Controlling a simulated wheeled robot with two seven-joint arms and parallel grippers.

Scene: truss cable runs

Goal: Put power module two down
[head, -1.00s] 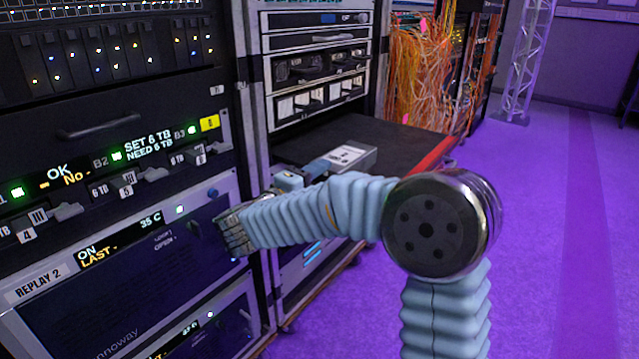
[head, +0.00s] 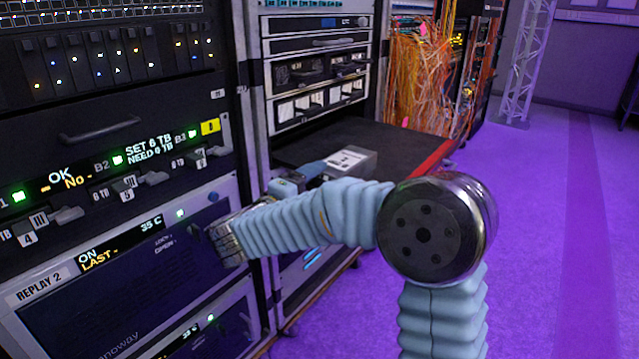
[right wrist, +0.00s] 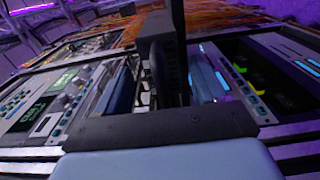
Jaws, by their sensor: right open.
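Power module two, a pale grey box with a dark mark on its top (head: 350,160), lies on the black shelf (head: 405,145) that juts from the rack. My right gripper (head: 314,169) is at the module's left end, its pale blue body partly behind my forearm. It is open. I cannot tell whether a finger touches the module. In the right wrist view, the dark fingers (right wrist: 163,60) stand up in the middle; the module cannot be made out for sure. My left gripper is not in view.
A red strip (head: 435,158) edges the shelf. Rack units (head: 318,100) stand above and behind it. The replay rack (head: 110,270) is close to my wrist on the left. Orange cables (head: 425,85) hang beyond the shelf. Purple floor (head: 560,240) is clear on the right.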

